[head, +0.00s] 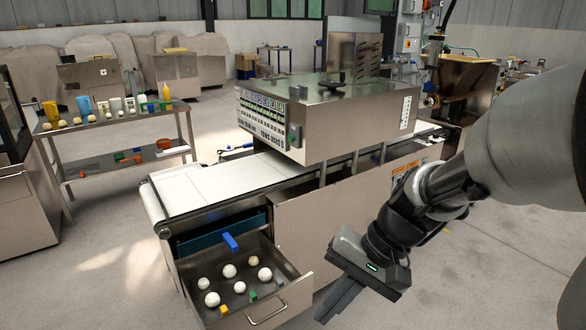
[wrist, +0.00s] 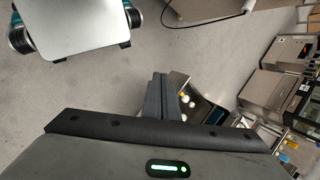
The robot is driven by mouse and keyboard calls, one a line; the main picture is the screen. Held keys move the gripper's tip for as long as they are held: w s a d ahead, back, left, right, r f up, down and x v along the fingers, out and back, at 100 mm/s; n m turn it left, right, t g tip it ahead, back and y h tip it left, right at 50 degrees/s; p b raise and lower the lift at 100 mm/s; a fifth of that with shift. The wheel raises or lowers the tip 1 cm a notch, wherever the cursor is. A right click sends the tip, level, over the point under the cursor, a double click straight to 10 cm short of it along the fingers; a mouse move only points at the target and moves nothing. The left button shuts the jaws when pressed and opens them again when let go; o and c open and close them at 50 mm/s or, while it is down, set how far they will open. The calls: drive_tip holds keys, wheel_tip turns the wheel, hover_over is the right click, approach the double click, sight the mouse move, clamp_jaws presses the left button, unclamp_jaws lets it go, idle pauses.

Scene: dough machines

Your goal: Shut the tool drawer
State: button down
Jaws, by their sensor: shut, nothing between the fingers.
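The tool drawer (head: 262,318) is pulled out from the lower front of the steel conveyor machine. It holds several white balls, small yellow and green blocks and a blue piece. Its bar handle (head: 267,314) is on the front panel. My gripper (head: 328,312) is to the right of the drawer in the head view, pointing down and left, apart from the handle. Its fingers are together with nothing between them. In the wrist view the shut fingers (wrist: 158,98) show at the centre, with part of the open drawer just to their right.
The conveyor machine (head: 305,130) with its white belt (head: 215,185) stands above the drawer. A side table (head: 120,145) with cups and blocks is at the left. Grey floor (head: 460,270) is free to the right of the machine and in front.

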drive_tip(key=w+a+f+m+y, duration=0.3)
drive_tip(key=w+f+m+y, duration=0.2)
drive_tip(key=w+f, duration=0.15)
drive_tip(key=m+t, duration=1.5)
drive_tip(key=m, duration=0.5)
approach(294, 284)
drive_tip(key=shift+h, duration=0.3)
drive_tip(key=b+x, duration=0.3)
drive_tip(key=x, duration=0.3)
drive_tip(key=shift+w+a, duration=0.15)
drive_tip(key=shift+w+r, duration=0.1)
